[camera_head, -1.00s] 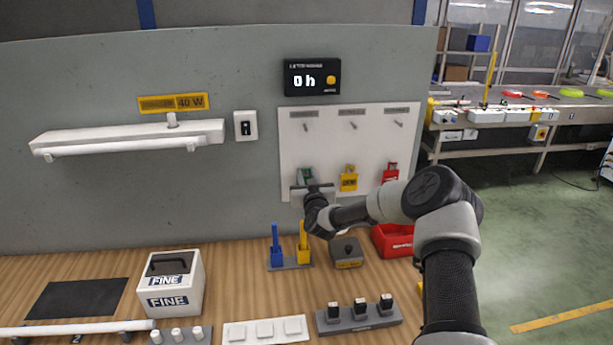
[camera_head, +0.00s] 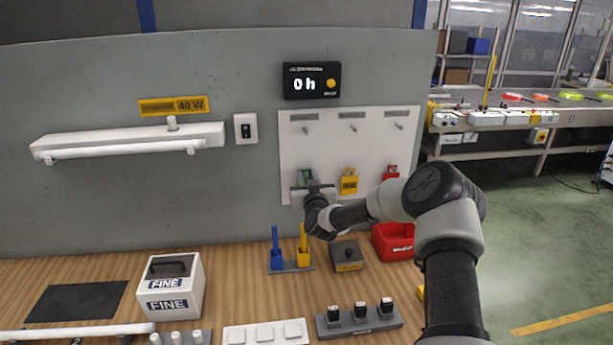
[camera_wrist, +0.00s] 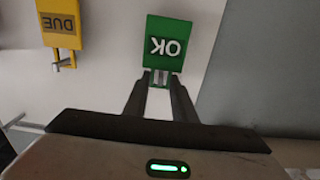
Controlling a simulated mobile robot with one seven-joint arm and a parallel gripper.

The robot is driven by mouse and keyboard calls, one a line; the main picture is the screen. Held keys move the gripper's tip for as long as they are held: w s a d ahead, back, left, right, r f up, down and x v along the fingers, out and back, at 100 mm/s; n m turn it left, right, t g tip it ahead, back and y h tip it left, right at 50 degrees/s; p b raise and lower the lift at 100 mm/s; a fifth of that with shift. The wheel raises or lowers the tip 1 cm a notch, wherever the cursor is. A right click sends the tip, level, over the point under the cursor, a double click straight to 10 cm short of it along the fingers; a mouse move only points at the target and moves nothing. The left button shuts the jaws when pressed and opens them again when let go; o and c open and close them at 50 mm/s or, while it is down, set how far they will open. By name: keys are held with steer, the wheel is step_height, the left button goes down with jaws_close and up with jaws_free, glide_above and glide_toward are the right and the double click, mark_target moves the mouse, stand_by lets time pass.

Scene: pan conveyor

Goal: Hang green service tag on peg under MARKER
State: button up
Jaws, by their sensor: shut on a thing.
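The green service tag (camera_head: 305,177) is at the lower left of the white peg board (camera_head: 370,150). In the wrist view the green tag (camera_wrist: 172,42) reads OK upside down. My gripper (camera_wrist: 160,80) is shut on its narrow end, where a small metal piece shows between the fingertips. In the head view my gripper (camera_head: 308,187) covers the tag's lower part. I cannot tell whether the tag still rests on a hook. The upper pegs, left (camera_head: 306,127), middle (camera_head: 352,128) and right (camera_head: 399,127), are bare. Their labels are too small to read.
A yellow tag (camera_head: 349,182) and a red tag (camera_head: 391,172) hang to the right of the green one. Below on the bench are blue (camera_head: 276,255) and yellow (camera_head: 303,250) upright items, a grey box (camera_head: 347,257) and a red bin (camera_head: 380,238). The board's middle is clear.

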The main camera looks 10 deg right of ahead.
steer(key=s, duration=0.6)
steer(key=shift+s, duration=0.2)
stand_by(0.6)
stand_by(0.7)
steer(key=shift+r, duration=0.15)
